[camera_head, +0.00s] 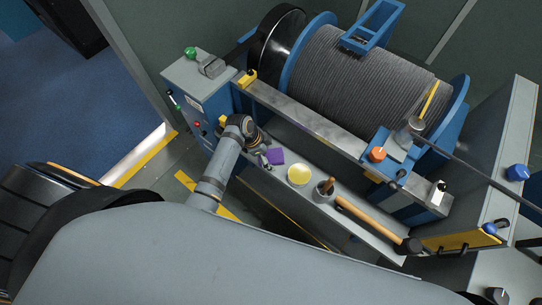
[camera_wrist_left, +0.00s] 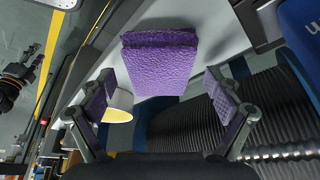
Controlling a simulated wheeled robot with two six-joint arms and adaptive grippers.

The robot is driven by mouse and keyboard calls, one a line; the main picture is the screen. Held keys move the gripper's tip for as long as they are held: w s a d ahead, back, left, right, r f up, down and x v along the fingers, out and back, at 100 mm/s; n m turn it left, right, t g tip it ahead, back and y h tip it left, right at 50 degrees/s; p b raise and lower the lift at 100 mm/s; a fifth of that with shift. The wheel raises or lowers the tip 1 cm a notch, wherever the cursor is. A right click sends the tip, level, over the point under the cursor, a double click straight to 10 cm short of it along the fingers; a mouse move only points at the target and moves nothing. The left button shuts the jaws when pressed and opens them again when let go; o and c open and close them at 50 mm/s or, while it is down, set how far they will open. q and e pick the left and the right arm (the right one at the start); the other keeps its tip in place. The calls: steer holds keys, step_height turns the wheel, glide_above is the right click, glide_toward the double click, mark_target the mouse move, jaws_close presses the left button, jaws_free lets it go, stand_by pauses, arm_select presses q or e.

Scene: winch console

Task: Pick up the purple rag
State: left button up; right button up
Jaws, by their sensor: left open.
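The purple rag (camera_head: 275,156) lies on the narrow grey shelf (camera_head: 345,222) of the winch console. In the left wrist view the rag (camera_wrist_left: 158,62) is a thick, folded, rough-textured block ahead of the fingers. My left gripper (camera_head: 262,158) is just left of the rag in the head view, low over the shelf. In the wrist view its fingers (camera_wrist_left: 160,102) are spread wide with nothing between the pads, and the rag is centred beyond them.
A yellow round container (camera_head: 299,174) stands close to the rag on the shelf. The cable drum (camera_head: 365,80) and a metal rail (camera_head: 310,122) rise behind the shelf.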

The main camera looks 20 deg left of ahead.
arm_select(q)
steer(key=shift+f, duration=0.25)
stand_by(0.3)
steer(key=shift+c, duration=0.5)
steer(key=c, duration=1.2)
